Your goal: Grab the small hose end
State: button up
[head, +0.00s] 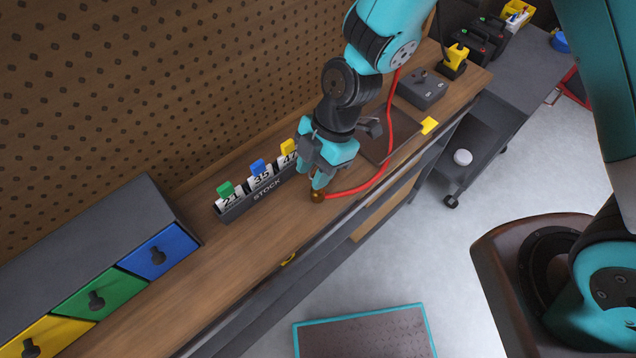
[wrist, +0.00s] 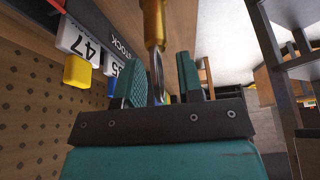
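A red hose (head: 378,172) runs along the front of the wooden bench and ends in a small brass hose end (head: 318,197) near the front edge. My gripper (head: 317,180) points down right at this hose end. In the wrist view the brass hose end (wrist: 153,22) has a silvery tip that reaches between the two teal fingers of my gripper (wrist: 163,75). Gaps show beside the tip, so the fingers look open and not closed on it. The lower part of the tip is partly hidden by the gripper body.
A STOCK rack (head: 262,190) with numbered cards and coloured tabs stands close to the left of my gripper. A drawer unit (head: 160,215) is farther left. A grey control box (head: 421,88) sits at the right. Bare bench lies between the rack and the front edge.

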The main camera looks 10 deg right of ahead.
grip_shut()
